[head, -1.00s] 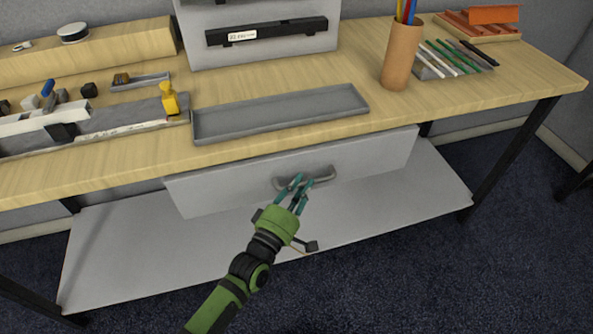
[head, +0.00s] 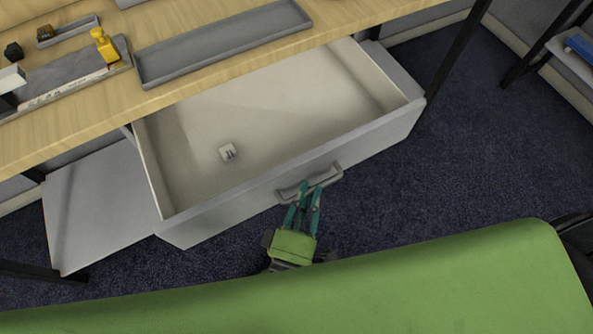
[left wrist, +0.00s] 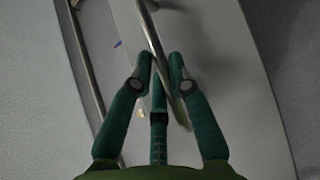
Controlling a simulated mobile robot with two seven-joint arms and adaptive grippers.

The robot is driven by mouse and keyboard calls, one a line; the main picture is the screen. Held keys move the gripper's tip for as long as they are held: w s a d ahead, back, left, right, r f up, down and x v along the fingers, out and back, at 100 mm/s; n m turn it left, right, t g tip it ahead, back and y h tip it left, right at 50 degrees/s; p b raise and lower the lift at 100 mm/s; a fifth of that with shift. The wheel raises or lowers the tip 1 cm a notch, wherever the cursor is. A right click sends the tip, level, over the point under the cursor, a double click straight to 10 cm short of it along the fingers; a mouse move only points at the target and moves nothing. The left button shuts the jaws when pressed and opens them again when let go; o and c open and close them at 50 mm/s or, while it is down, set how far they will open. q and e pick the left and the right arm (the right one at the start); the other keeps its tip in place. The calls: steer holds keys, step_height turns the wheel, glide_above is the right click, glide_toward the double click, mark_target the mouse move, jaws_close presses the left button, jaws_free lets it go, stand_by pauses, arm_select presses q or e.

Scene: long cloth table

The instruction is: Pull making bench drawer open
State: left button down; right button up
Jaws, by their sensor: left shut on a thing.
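The bench drawer (head: 375,136) is pulled well out from under the wooden bench top (head: 90,118). Its inside shows, with a small white object (head: 227,152) on its floor. The grey drawer handle (head: 325,178) is on the front panel. My left gripper (head: 306,194) is at the handle, its teal fingers shut on it. In the left wrist view the handle (left wrist: 152,40) runs between the fingertips of the left gripper (left wrist: 160,62). My right gripper is not in view.
A grey tray (head: 220,42) and a yellow object (head: 104,46) stand on the bench top. A lower shelf (head: 98,205) shows at the left. Dark carpet (head: 470,150) is clear to the right of the drawer. A black table leg (head: 462,50) stands beyond it.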

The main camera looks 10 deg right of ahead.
arm_select(q)
steer(key=shift+s+d, duration=0.3)
steer(key=shift+s, duration=0.6)
steer(key=c, duration=1.1)
jaws_free()
steer(key=shift+c, duration=0.2)
steer(key=shift+s, duration=0.1)
steer(key=v, duration=1.2)
